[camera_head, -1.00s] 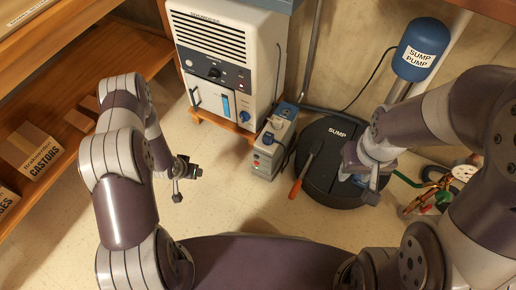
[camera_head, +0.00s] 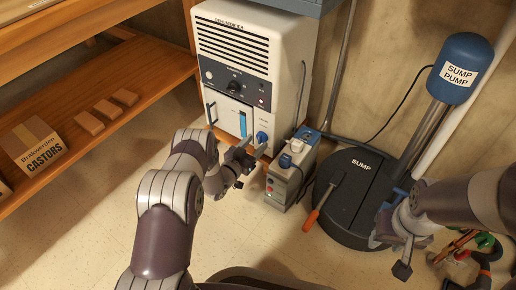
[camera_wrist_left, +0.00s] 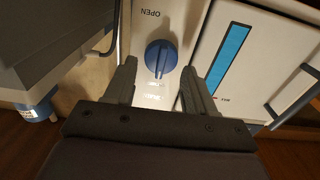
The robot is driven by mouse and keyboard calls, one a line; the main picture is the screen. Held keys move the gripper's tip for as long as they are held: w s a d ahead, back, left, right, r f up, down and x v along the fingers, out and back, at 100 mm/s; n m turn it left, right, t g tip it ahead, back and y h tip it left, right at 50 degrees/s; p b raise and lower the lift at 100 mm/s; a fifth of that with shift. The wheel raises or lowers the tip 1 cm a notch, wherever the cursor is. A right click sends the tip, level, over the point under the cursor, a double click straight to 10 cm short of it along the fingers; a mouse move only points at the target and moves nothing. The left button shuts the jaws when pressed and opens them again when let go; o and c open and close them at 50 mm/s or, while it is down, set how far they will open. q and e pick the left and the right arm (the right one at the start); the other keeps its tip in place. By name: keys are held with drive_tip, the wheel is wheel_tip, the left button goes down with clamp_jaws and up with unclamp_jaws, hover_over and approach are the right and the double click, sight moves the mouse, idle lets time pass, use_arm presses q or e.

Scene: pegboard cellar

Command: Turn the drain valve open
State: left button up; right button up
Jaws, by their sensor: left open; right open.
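The drain valve is a blue round knob (camera_head: 262,137) low on the right of the white dehumidifier's front (camera_head: 248,78). In the left wrist view the knob (camera_wrist_left: 161,57) shows a raised grip bar, nearly upright in the picture, with the word OPEN above it and smaller lettering below. My left gripper (camera_head: 247,157) is open and empty, close in front of the knob. In the left wrist view its fingers (camera_wrist_left: 159,67) stand apart on either side of the knob, with no clear contact. My right gripper (camera_head: 390,256) appears open and empty beside the sump lid.
A grey pump unit (camera_head: 287,176) stands just right of the valve. The blue sump pump (camera_head: 460,68) rises behind. Wooden shelves (camera_head: 110,75) fill the left. Floor at front left is clear.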

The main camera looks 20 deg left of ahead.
sight(261, 138)
use_arm(q)
drive_tip(key=shift+b+x, duration=0.4)
drive_tip(key=shift+x, duration=0.65)
drive_tip(key=shift+w, duration=0.15)
drive_tip(key=c, duration=0.8)
drive_tip(key=shift+o, duration=0.2)
use_arm(e)
drive_tip(key=shift+f, duration=0.75)
